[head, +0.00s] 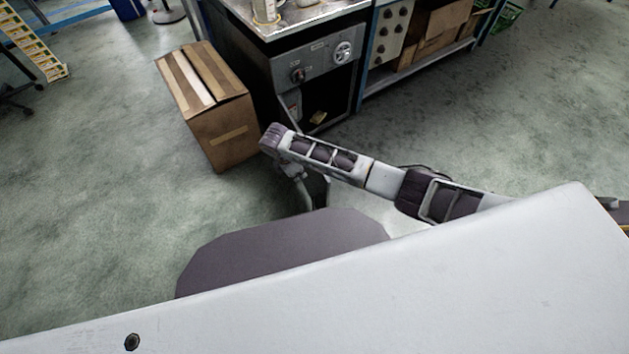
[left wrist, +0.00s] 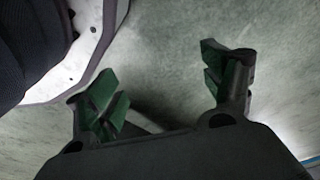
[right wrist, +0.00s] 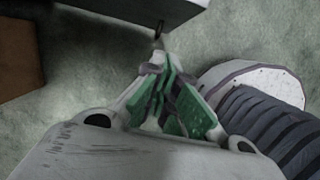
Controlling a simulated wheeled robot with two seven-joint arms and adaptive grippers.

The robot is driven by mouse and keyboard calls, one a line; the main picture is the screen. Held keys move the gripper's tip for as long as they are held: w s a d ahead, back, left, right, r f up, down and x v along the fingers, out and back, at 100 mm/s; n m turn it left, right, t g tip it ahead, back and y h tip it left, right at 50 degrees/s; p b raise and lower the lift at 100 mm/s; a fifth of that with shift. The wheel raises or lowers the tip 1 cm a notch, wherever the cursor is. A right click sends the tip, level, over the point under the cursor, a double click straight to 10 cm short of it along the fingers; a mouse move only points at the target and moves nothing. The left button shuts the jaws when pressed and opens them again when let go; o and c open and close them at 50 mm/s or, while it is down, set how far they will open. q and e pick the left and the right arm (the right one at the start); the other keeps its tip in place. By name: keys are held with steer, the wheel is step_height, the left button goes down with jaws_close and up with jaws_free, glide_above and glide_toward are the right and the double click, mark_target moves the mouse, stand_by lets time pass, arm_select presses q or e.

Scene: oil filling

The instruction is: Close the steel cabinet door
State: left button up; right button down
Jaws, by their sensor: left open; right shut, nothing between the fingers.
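The steel cabinet (head: 322,62) stands at the top middle of the head view, with a knob and a handwheel on its grey front panel. Below the panel is a dark recess; I cannot make out the door there. In the right wrist view, a dark steel edge (right wrist: 130,10) shows at the top, beyond my fingers. My right gripper (right wrist: 168,72) is shut and empty, apart from that edge, above the floor. In the head view my right arm reaches left towards the cabinet. My left gripper (left wrist: 150,75) is open and empty over bare floor, and is not seen in the head view.
A cardboard box (head: 222,140) stands on the floor just left of the cabinet. A workbench (head: 415,70) with cartons on its shelf is to the right. A yellow ladder-like object (head: 30,45) is at the far left. Green-grey floor is free at left and right.

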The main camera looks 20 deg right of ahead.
steer(key=shift+f, duration=0.1)
arm_select(q)
step_height(320, 180, up, 11)
steer(key=w+d+b, duration=0.1)
steer(key=d+b, duration=0.1)
steer(key=b, duration=0.1)
steer(key=shift+w+d+f+g, duration=0.2)
steer(key=shift+d+g, duration=0.1)
steer(key=shift+d, duration=0.1)
arm_select(e)
steer(key=w+d+f, duration=0.1)
steer(key=d+f, duration=0.5)
steer(key=f, duration=0.3)
steer(key=shift+d+f, duration=0.15)
steer(key=shift+f, duration=0.1)
arm_select(q)
steer(key=shift+f, duration=0.1)
arm_select(e)
steer(key=shift+d, duration=0.2)
